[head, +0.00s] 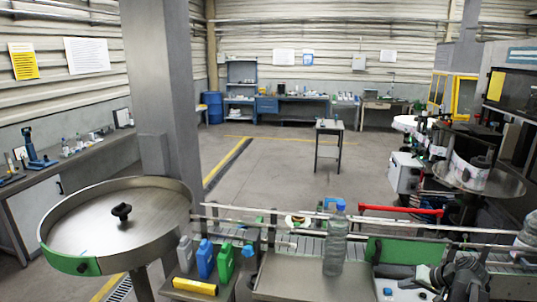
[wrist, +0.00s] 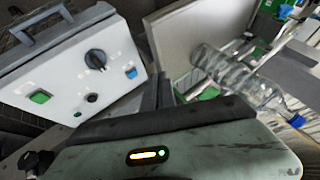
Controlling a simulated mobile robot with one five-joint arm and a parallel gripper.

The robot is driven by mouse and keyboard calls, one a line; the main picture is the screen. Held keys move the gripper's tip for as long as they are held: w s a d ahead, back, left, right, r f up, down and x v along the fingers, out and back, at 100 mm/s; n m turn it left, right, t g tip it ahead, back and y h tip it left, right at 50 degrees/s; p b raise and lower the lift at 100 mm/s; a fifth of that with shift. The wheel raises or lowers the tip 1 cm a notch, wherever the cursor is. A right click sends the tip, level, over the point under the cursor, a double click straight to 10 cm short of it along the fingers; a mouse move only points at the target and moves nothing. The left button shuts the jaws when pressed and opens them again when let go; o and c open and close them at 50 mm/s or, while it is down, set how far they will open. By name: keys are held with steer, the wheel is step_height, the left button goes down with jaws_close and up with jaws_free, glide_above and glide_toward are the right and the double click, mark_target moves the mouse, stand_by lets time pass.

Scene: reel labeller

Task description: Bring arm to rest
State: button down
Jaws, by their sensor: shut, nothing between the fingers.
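My gripper (wrist: 165,90) is in the wrist view, its two dark fingers closed together with nothing between them. The grey-green wrist housing with a lit indicator fills the bottom of that view. In the head view my dark arm (head: 457,278) is folded low at the lower right, and its fingertips are hard to make out. It is close to a white control box (head: 398,290), which also shows left of the fingers in the wrist view (wrist: 70,75) with a black knob, a green button and a blue button.
A clear bottle with a blue cap (head: 335,245) stands upright by the conveyor rails (head: 300,222); it also shows in the wrist view (wrist: 240,80). A round steel table (head: 150,215) is at left, beside grey, blue and green jugs (head: 206,258). Open floor (head: 270,180) lies behind.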

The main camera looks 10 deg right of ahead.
steer(key=w+a+f+n+g+h, duration=0.1)
steer(key=a+f+n+g, duration=0.1)
steer(key=a, duration=1.1)
steer(key=w+a+f+n+g+h, duration=0.1)
steer(key=a+f+n+g, duration=0.15)
steer(key=a, duration=1.15)
steer(key=w+a+f+n+g+h, duration=0.1)
steer(key=a+g, duration=0.2)
steer(key=a, duration=1)
steer(key=s+a+f+b, duration=0.1)
steer(key=s+f+b, duration=0.2)
steer(key=f+b, duration=1.4)
steer(key=shift+f+b, duration=0.4)
steer(key=shift+f, duration=0.1)
steer(key=shift+a, duration=0.1)
